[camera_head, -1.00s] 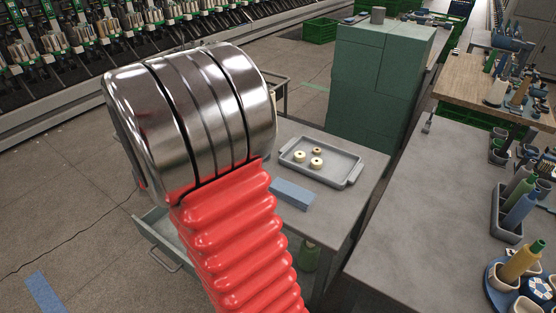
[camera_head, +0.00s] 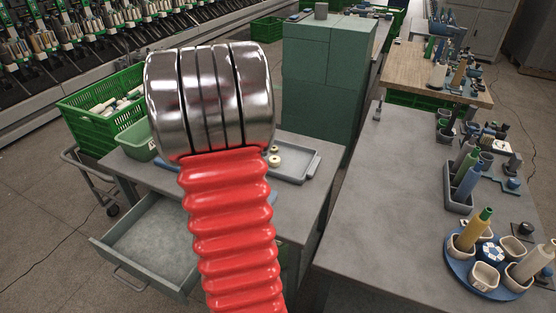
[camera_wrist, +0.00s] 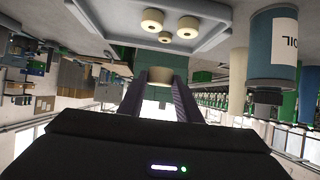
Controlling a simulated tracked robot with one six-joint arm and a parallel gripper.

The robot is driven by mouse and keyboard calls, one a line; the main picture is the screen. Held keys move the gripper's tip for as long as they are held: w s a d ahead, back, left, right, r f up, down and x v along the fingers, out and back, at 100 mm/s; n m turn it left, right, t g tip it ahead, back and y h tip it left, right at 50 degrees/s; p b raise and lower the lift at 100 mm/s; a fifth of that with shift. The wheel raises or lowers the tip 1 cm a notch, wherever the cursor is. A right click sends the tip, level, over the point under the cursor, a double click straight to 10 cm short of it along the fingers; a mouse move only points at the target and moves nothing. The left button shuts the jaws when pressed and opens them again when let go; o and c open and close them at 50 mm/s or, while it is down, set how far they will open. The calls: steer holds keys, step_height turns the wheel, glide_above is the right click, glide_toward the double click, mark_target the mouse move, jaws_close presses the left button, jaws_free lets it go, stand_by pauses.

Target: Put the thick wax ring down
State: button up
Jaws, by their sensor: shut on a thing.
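My gripper (camera_wrist: 160,92) shows in the wrist view as two dark fingers. It is shut on a cream wax ring (camera_wrist: 166,74), seen between the fingertips. The picture is upside down there, and the grey tray (camera_wrist: 120,38) shows at the top. In the head view the tray (camera_head: 296,177) stands on the grey bench, partly hidden behind my red arm, with two rings (camera_head: 274,161) visible. The gripper and held ring are hidden there.
A blue oil container (camera_wrist: 272,48) shows beside the tray in the wrist view. An open drawer (camera_head: 150,240) sticks out of the bench. A green crate (camera_head: 100,108) stands at the left. A second grey table (camera_head: 390,200) at the right has a clear near surface.

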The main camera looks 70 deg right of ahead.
steer(key=s+d+m+g, duration=0.2)
steer(key=s, duration=0.7)
steer(key=shift+s+d+f+g, duration=0.2)
steer(key=shift+s+f+g, duration=0.05)
steer(key=shift+f+g, duration=0.05)
glide_above(290, 173)
steer(key=shift+w+f, duration=0.1)
steer(key=shift+f, duration=3.05)
steer(key=shift+f, duration=0.1)
steer(key=shift+f, duration=1.75)
steer(key=shift+f, duration=0.1)
steer(key=o, duration=1)
